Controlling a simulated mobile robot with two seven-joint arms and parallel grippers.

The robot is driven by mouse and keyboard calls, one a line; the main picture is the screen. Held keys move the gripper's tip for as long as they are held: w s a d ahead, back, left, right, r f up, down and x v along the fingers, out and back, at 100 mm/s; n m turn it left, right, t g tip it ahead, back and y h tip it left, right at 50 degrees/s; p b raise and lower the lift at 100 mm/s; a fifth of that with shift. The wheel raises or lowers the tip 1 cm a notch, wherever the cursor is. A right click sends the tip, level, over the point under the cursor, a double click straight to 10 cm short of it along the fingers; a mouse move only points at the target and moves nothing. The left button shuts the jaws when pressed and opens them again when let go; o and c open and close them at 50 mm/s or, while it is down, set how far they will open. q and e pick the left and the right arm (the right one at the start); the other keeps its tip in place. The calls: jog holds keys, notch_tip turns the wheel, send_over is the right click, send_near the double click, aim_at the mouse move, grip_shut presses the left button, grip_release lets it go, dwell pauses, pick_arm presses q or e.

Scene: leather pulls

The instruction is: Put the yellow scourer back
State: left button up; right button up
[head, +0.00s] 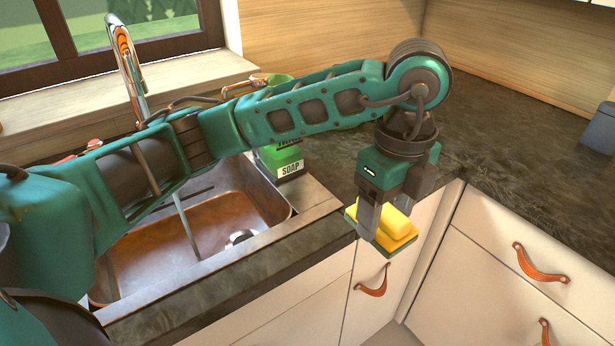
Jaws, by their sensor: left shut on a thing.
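The yellow scourer (403,231) has a yellow body and a thin dark green layer underneath. My left gripper (378,228) points down and is shut on the scourer, with a finger in front of part of it. The scourer hangs just in front of the counter's front edge, in line with the pale cabinet fronts below. My right gripper is not in view.
The copper-coloured sink (245,208) is left of the gripper, partly behind my left arm. Drawers have leather pulls (540,266).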

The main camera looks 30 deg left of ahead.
pick_arm(q)
jog(key=shift+s, duration=0.1)
jog(key=w+a, duration=0.2)
jog(key=a, duration=0.4)
jog(key=w+a+f+p, duration=0.1)
jog(key=w+a, duration=0.2)
jog(key=a, duration=0.3)
jog(key=w+a, duration=0.2)
jog(key=a, duration=0.4)
jog(key=shift+w+f, duration=0.25)
jog(key=f+p, duration=0.1)
jog(key=f, duration=0.4)
jog(key=shift+a, duration=0.2)
jog(key=o, duration=1)
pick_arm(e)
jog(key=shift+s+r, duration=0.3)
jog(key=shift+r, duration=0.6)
